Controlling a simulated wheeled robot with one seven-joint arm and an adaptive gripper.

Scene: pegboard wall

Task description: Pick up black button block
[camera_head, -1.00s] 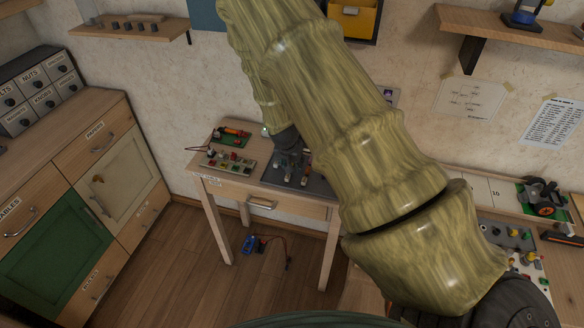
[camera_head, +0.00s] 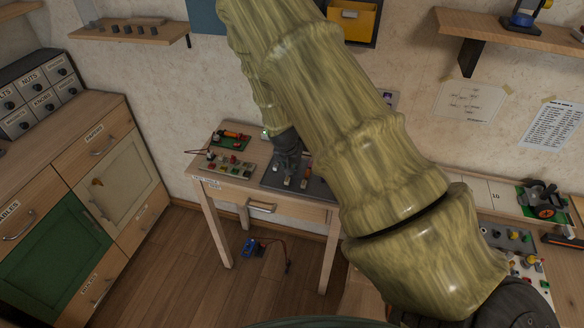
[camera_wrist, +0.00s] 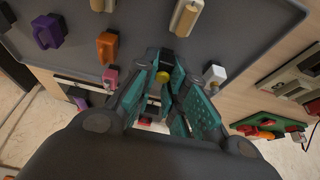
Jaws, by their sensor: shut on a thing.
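My gripper (camera_wrist: 170,88) shows in the wrist view with its teal-padded fingers drawn together. Between the fingertips is a small black block (camera_wrist: 166,60) with a round yellow button. The fingers cover much of the block, and I cannot tell whether it touches the tray beneath. In the head view my gripper (camera_head: 289,178) is low over the dark tray (camera_head: 318,189) on the small wooden table. The black block cannot be made out there.
On the tray in the wrist view are a purple block (camera_wrist: 48,32), an orange block (camera_wrist: 107,46), a pink block (camera_wrist: 111,77), a tan piece (camera_wrist: 185,17) and a white piece (camera_wrist: 215,74). A green board (camera_wrist: 262,128) lies beside the tray.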

